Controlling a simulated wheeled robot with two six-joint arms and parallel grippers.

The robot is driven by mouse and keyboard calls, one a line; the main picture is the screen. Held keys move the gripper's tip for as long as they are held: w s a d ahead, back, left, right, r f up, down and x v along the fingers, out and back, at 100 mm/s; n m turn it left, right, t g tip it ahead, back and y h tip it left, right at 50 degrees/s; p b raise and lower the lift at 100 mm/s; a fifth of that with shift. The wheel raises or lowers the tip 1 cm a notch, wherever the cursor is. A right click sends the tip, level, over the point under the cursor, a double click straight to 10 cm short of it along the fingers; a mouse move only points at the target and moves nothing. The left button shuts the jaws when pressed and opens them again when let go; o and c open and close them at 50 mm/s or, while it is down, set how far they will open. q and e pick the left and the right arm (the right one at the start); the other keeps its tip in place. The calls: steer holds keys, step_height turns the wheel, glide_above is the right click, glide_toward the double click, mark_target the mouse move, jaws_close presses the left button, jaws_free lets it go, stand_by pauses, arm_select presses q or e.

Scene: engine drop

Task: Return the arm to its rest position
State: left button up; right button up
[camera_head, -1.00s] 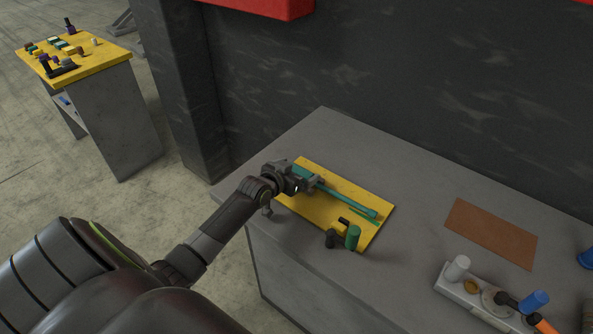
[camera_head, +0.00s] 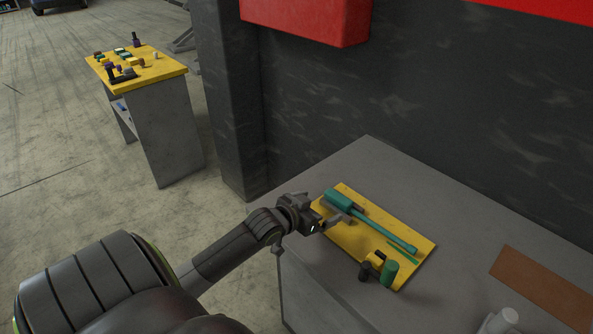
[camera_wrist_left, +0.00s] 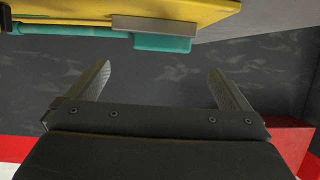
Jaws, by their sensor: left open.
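My left gripper (camera_head: 328,222) is at the near left edge of the yellow board on the grey table. In the left wrist view its two fingers (camera_wrist_left: 160,88) are spread apart with nothing between them. A teal-handled tool (camera_head: 370,221) with a long shaft lies on the yellow board (camera_head: 352,245), apart from the fingers. Its teal handle also shows at the top of the left wrist view (camera_wrist_left: 162,43). My right gripper is not in view.
A green cylinder (camera_head: 389,273) and a small black piece (camera_head: 365,271) stand at the board's near edge. A brown mat (camera_head: 540,284) lies to the right on the grey table (camera_head: 450,245). A yellow-topped stand (camera_head: 160,70) with small parts is at the back left. A dark wall rises behind.

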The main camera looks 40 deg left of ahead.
arm_select(q)
steer(key=v, duration=0.8)
steer(key=shift+s, duration=0.2)
